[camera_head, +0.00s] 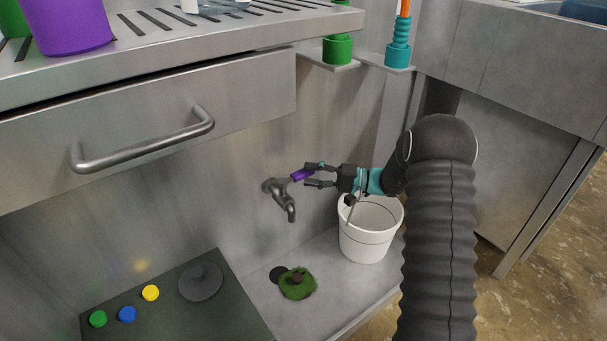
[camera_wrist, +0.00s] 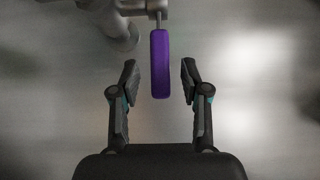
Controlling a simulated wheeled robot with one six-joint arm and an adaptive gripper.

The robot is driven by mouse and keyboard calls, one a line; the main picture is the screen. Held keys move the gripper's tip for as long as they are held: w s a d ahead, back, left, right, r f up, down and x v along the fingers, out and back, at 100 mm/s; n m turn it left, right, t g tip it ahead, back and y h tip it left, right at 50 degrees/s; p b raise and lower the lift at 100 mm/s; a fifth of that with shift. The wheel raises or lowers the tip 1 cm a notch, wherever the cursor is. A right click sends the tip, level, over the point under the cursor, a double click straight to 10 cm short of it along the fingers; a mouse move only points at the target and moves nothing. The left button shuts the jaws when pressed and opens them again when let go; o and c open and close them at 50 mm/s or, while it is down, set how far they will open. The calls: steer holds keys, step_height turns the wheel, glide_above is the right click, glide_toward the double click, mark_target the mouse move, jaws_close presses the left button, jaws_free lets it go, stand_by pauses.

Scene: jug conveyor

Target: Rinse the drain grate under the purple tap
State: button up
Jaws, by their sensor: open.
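The tap (camera_head: 284,198) is grey metal on the back wall, its spout pointing down, with a purple lever (camera_head: 299,176). My gripper (camera_head: 306,174) is open at the lever. In the wrist view the lever (camera_wrist: 160,62) lies between the open fingers (camera_wrist: 159,78), with a gap on each side. I see no water from the spout. Below the tap, a dark round spot (camera_head: 277,274) shows beside a ragged green thing with a brown lump (camera_head: 297,284). A grey disc with a raised middle (camera_head: 201,282) lies on a dark mat. I cannot tell which is the grate.
A white bucket (camera_head: 367,240) stands right of the tap, below my gripper. The dark mat (camera_head: 222,318) also holds green, blue and yellow round pieces. A drawer (camera_head: 240,95) with a bar handle (camera_head: 145,146) and a slotted shelf (camera_head: 300,28) are above. Green and teal holders hang upper right.

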steer(key=shift+w+a, duration=0.15)
steer(key=shift+a, duration=0.55)
steer(key=shift+w+a, duration=0.15)
steer(key=shift+a, duration=0.55)
jaws_close()
